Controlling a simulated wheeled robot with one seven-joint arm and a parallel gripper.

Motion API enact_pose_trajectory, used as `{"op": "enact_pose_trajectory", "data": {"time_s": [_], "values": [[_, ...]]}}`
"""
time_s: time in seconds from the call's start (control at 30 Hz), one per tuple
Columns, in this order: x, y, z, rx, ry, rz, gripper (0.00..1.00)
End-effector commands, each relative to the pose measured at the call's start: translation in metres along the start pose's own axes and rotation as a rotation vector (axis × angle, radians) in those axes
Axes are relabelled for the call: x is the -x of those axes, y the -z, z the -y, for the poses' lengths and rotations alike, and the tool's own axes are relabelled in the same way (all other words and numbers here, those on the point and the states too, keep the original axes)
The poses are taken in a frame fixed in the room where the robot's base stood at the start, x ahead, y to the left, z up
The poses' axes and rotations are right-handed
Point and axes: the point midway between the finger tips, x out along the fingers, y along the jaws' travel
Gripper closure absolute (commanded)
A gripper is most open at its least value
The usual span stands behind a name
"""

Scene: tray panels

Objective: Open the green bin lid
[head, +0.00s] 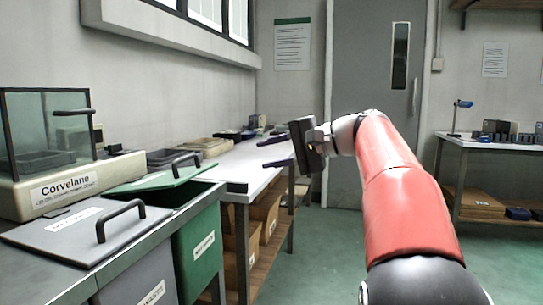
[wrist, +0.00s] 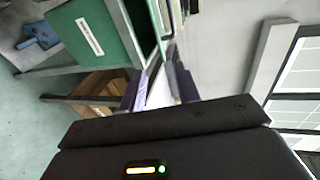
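The green bin (head: 198,248) stands at the left in the head view, with a white label on its front. Its green lid (head: 160,182) with a black bar handle (head: 187,160) is tilted up a little, and a dark gap shows between lid and rim. My gripper (head: 277,151) is apart from the lid, to the right of its handle, with its fingers pointing left. The fingers are spread with nothing between them. In the wrist view the green bin (wrist: 95,32) is at the upper left, beyond the open fingers (wrist: 157,88).
A grey bin lid (head: 75,232) with a black handle lies nearer, left of the green bin. A clear-sided Corvelane box (head: 58,188) stands behind it. A white-topped bench (head: 232,168) with trays runs behind, below my gripper.

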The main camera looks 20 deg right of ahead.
Motion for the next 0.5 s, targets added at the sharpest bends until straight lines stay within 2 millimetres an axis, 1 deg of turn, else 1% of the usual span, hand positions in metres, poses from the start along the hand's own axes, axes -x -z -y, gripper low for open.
{"op": "enact_pose_trajectory", "data": {"time_s": [0.1,0.17,0.27,0.33,0.37,0.47,0.5], "values": [[0.0,0.0,0.0,-0.001,-0.001,0.001,0.69],[-0.001,0.0,-0.001,-0.007,0.0,0.001,0.77],[-0.005,0.0,-0.004,-0.074,0.01,0.005,0.9],[-0.011,0.001,-0.009,-0.183,0.027,0.012,0.99],[-0.014,0.001,-0.011,-0.247,0.036,0.016,1.0],[-0.027,0.002,-0.018,-0.509,0.073,0.041,1.0],[-0.033,0.001,-0.019,-0.627,0.089,0.055,1.0]]}}
